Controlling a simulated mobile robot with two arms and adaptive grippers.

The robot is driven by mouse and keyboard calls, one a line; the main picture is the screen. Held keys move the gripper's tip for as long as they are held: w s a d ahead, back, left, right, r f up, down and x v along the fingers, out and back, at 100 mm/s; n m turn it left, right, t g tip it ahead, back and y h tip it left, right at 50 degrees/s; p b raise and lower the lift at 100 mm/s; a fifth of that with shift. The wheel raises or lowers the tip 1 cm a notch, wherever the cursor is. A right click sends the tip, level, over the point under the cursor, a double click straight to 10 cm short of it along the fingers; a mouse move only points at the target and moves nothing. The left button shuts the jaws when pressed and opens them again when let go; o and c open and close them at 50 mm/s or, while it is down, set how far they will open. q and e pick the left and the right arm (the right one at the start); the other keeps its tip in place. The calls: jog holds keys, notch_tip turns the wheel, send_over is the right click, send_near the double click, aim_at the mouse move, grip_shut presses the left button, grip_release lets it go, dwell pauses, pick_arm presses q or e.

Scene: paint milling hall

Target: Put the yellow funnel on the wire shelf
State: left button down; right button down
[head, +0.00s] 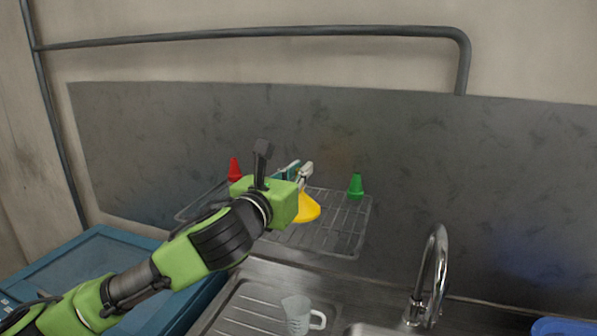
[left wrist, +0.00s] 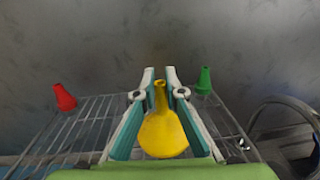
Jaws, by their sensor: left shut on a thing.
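The yellow funnel (head: 308,208) is in my left gripper (head: 304,172), spout up and wide end down. In the left wrist view the two fingers (left wrist: 160,78) close on either side of the funnel's spout (left wrist: 162,132). The wire shelf (head: 345,232) stands in front of the grey wall panel, and the funnel is over its middle. Whether its rim touches the wires cannot be told. The shelf also shows in the left wrist view (left wrist: 85,122). My left arm partly hides the shelf and funnel. My right gripper is not in view.
A red funnel (head: 235,170) and a green funnel (head: 356,186) stand at the shelf's back, left and right. Below are a clear jug (head: 297,314), a steel drainer (head: 250,305) and a tap (head: 436,270). The shelf's front right is free.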

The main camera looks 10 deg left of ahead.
pick_arm(q)
jog(key=shift+f, duration=0.45)
jog(key=shift+f, duration=0.2)
jog(key=c, duration=2.1)
grip_release()
